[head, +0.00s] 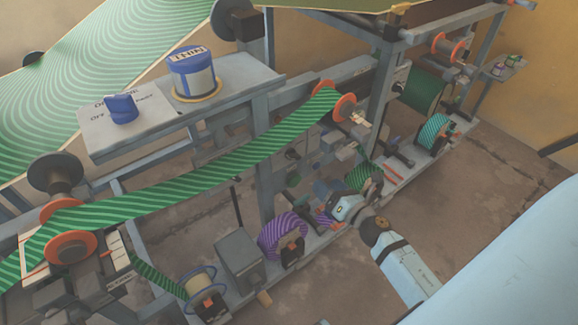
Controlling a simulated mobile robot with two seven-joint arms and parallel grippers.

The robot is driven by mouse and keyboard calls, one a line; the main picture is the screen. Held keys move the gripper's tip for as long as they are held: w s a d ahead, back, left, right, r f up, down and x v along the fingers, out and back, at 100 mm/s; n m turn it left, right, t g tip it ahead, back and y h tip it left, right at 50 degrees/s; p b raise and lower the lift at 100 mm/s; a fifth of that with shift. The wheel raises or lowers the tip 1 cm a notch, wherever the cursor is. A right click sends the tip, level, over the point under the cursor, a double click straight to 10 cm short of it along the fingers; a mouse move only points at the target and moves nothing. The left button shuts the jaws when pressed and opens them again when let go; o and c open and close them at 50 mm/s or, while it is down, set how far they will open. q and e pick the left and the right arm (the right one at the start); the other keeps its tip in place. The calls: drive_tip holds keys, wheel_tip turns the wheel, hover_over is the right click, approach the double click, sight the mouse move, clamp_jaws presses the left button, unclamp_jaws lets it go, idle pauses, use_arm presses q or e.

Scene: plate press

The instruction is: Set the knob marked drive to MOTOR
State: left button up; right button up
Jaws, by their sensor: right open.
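A blue knob (121,108) stands on a pale grey panel (150,122) at the upper left. The knob hides part of its label; "OFF" shows on its left and a word I cannot read surely on its right. I cannot make out "drive" or "MOTOR" anywhere in view. My right gripper (332,208) is open, low in the middle of the picture among the striped rolls, far below and to the right of the panel. I cannot tell whether it touches anything. My left gripper is not in view.
A green striped web (200,175) runs across the frame over orange-flanged rollers. A purple striped roll (283,235) and a grey box (239,257) are near my right gripper. Bare floor (490,190) lies at right.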

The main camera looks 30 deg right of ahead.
sight(297, 158)
drive_tip(key=shift+n, duration=0.4)
drive_tip(key=w, duration=0.9)
drive_tip(key=w+a+p, duration=0.1)
drive_tip(key=w, duration=0.4)
drive_tip(key=shift+f, duration=0.15)
drive_tip(key=c, duration=0.9)
